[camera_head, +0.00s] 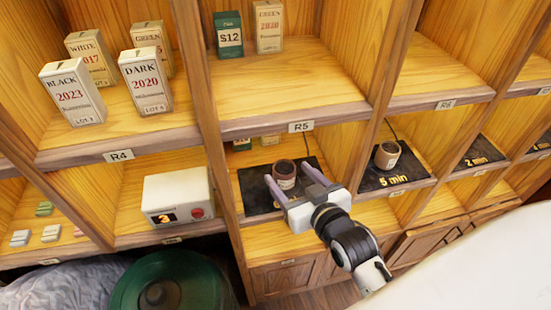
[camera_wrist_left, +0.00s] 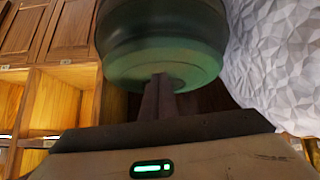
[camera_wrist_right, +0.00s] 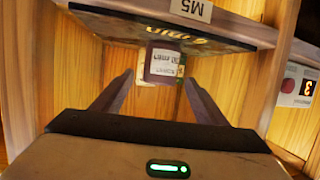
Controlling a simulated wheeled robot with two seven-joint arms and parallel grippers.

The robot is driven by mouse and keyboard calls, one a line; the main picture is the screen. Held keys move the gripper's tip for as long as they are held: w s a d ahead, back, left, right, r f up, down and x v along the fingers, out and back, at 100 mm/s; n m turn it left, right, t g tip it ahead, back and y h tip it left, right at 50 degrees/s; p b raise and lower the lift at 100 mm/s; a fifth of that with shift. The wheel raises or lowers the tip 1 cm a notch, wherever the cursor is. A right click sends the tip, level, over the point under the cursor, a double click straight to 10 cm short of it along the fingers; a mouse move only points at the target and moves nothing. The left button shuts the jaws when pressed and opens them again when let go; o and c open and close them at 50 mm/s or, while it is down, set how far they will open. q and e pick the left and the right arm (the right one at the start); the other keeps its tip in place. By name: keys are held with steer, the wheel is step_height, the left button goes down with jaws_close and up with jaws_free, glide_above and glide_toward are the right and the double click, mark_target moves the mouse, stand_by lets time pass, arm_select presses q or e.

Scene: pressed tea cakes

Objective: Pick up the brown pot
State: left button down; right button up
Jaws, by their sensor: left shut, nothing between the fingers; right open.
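A brown pot (camera_head: 284,181) with a pale label stands on a dark mat (camera_head: 258,200) in the shelf compartment below R5. It also shows in the right wrist view (camera_wrist_right: 164,63), upside down. My right gripper (camera_head: 287,171) is open, with its fingertips (camera_wrist_right: 158,78) on either side of the pot's front; I see no contact. A second brown pot (camera_head: 387,155) with a label stands on the "5 min" mat (camera_head: 372,180) to the right. My left gripper (camera_wrist_left: 157,80) is shut and empty, in front of a green round container; it is not in the head view.
A white box (camera_head: 177,196) with a red button and a display reading 3 stands left of the divider. Labelled tea boxes (camera_head: 72,92) stand on the upper shelves. A green round container (camera_head: 170,285) is on the floor. A "2 min" mat (camera_head: 482,155) lies farther right.

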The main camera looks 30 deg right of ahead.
mark_target(278, 164)
arm_select(q)
steer(key=shift+s+f, duration=0.25)
steer(key=shift+s, duration=0.7)
arm_select(e)
steer(key=shift+x, duration=0.95)
steer(key=shift+w+f, duration=0.1)
steer(key=shift+w, duration=0.2)
steer(key=shift+w+f, duration=0.15)
steer(key=shift+w, duration=0.1)
steer(key=x, duration=0.4)
steer(key=shift+w+d+f, duration=0.1)
steer(key=shift+w+f, duration=0.05)
steer(key=shift+f, duration=0.15)
arm_select(q)
steer(key=shift+w+d+r, duration=0.1)
steer(key=shift+w+r, duration=0.05)
steer(key=shift+w, duration=0.2)
arm_select(e)
steer(key=shift+w, duration=0.2)
arm_select(q)
steer(key=shift+s, duration=0.1)
arm_select(e)
steer(key=c, duration=1.2)
arm_select(q)
steer(key=shift+s, duration=0.15)
